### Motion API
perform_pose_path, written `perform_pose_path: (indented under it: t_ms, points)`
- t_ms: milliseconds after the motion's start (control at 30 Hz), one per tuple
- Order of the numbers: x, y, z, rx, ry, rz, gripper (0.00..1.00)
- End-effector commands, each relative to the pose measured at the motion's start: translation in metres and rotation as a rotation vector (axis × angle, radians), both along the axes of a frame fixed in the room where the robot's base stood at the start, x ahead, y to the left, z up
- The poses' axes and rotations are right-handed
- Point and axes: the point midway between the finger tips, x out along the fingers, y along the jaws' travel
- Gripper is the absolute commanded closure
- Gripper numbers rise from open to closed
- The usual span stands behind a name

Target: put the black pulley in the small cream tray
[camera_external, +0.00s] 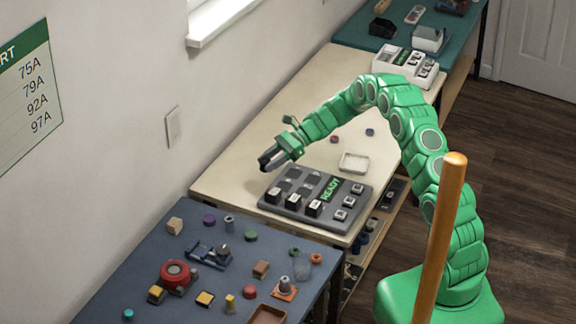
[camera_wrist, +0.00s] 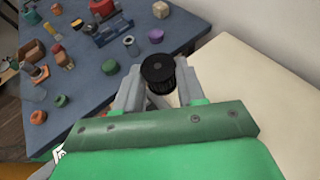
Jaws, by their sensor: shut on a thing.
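My gripper (camera_external: 272,158) is shut on the black pulley (camera_wrist: 158,71), a dark ribbed cylinder with a flat round top. In the wrist view the pulley sits between the two grey fingers of my gripper (camera_wrist: 157,88). In the external view the gripper is above the cream table, just behind and left of the grey board; the pulley there is a dark shape at the fingertips, hard to separate from them. The small cream tray (camera_external: 354,163) lies on the cream table, right of my gripper and behind the board. It looks empty.
The grey READY board (camera_external: 331,187) with raised dark blocks is close below my gripper. Two small round parts (camera_external: 370,132) lie farther back. A blue table (camera_external: 150,245) full of loose parts stands in front. The cream table's left side (camera_external: 235,170) is clear.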

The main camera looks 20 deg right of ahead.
Motion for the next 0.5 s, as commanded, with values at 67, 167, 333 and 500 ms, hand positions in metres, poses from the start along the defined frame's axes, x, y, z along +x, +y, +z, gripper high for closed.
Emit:
perform_pose_path:
  t_ms: [67,167,333,500]
  points:
    - [-0.008,-0.003,0.005,0.002,0.000,0.000,0.93]
    - [-0.016,-0.006,0.007,0.002,0.004,0.000,0.93]
    - [-0.024,-0.010,0.012,0.002,0.001,0.001,0.93]
    - [-0.027,-0.012,0.014,0.002,0.000,0.000,0.93]
